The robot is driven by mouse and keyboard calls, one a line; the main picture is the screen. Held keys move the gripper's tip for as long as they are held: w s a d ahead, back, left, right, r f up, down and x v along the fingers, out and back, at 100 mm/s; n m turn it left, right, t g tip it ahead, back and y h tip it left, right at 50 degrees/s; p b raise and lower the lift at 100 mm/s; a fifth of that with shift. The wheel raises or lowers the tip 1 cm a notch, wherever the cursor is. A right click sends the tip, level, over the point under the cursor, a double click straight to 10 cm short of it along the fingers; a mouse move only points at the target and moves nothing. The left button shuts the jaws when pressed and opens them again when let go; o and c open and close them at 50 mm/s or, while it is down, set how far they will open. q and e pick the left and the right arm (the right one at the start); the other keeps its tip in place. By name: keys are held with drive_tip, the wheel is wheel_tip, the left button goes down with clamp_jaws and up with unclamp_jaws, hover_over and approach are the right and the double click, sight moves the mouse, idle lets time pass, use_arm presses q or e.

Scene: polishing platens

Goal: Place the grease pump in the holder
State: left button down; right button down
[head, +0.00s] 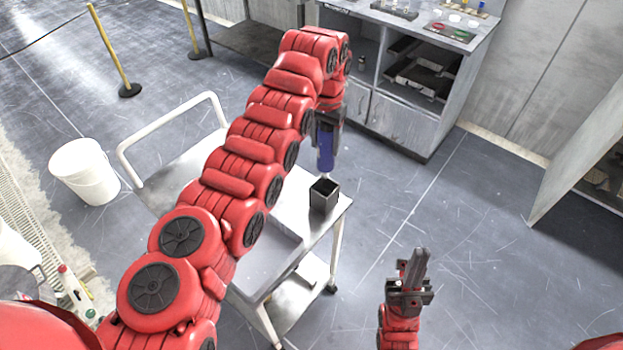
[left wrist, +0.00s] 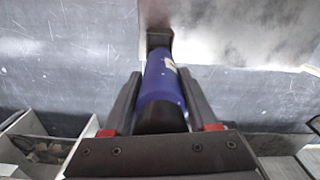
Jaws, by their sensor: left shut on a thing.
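The grease pump (head: 325,152) is a blue cylinder with a pale tip, held upright, tip down. My left gripper (head: 327,125) is shut on its upper part. The holder (head: 324,198) is a black, square, open-topped box on the corner of the white cart. The pump's tip appears right at or just above the holder's opening; I cannot tell whether it is inside. In the left wrist view the blue pump (left wrist: 163,85) lies between the fingers (left wrist: 160,110), and the dark holder (left wrist: 158,39) shows beyond its far end. My right gripper (head: 415,268) is empty, with its fingers together, right of the cart.
The white cart (head: 258,240) has a handle at its left and a lower shelf. A white bucket (head: 85,172) stands on the floor at left. A grey cabinet (head: 400,118) with items on top stands at the back.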

sight(324, 169)
use_arm(q)
wheel_tip(324, 169, down, 8)
drive_tip(key=p, duration=0.3)
drive_tip(key=shift+s+f, duration=0.1)
drive_tip(key=shift+f, duration=0.05)
drive_tip(key=shift+d+f, duration=0.1)
drive_tip(key=shift+f, duration=0.3)
drive_tip(key=shift+f+b, duration=0.45)
drive_tip(key=shift+f, duration=0.15)
drive_tip(key=shift+c, duration=0.9)
unclamp_jaws()
drive_tip(key=shift+r, duration=0.2)
